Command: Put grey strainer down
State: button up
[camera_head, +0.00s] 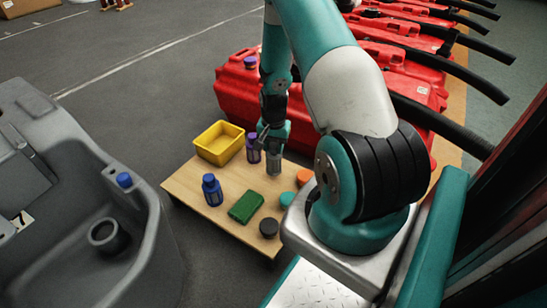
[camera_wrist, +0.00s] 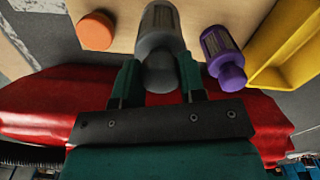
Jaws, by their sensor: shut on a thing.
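The grey strainer (camera_head: 274,163) is a grey cylinder with a pale label band. My gripper (camera_head: 270,140) is shut on its upper end and holds it upright over the wooden board (camera_head: 188,188). In the wrist view the strainer (camera_wrist: 160,28) sits between the two fingers of my gripper (camera_wrist: 158,80). Its lower end is over the back right part of the board. I cannot tell whether it touches the surface.
A purple bottle (camera_head: 253,150) and yellow bin (camera_head: 219,145) stand left of the strainer. A blue bottle (camera_head: 212,191), green block (camera_head: 247,207), black cap (camera_head: 268,227) and orange disc (camera_head: 304,177) are also on the board. Red tanks (camera_head: 236,90) stand behind; a grey tank (camera_head: 60,230) stands left.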

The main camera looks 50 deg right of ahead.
aim_at(274, 154)
jog(key=shift+f+b, duration=0.7)
jog(key=shift+f, duration=1.1)
jog(key=shift+f, duration=0.2)
jog(key=o, duration=1)
jog(key=shift+r, duration=0.1)
notch_tip(274, 154, up, 12)
jog(key=p, duration=0.6)
jog(key=shift+a+r+p, duration=0.1)
jog(key=shift+r+p, duration=0.1)
jog(key=shift+p, duration=0.15)
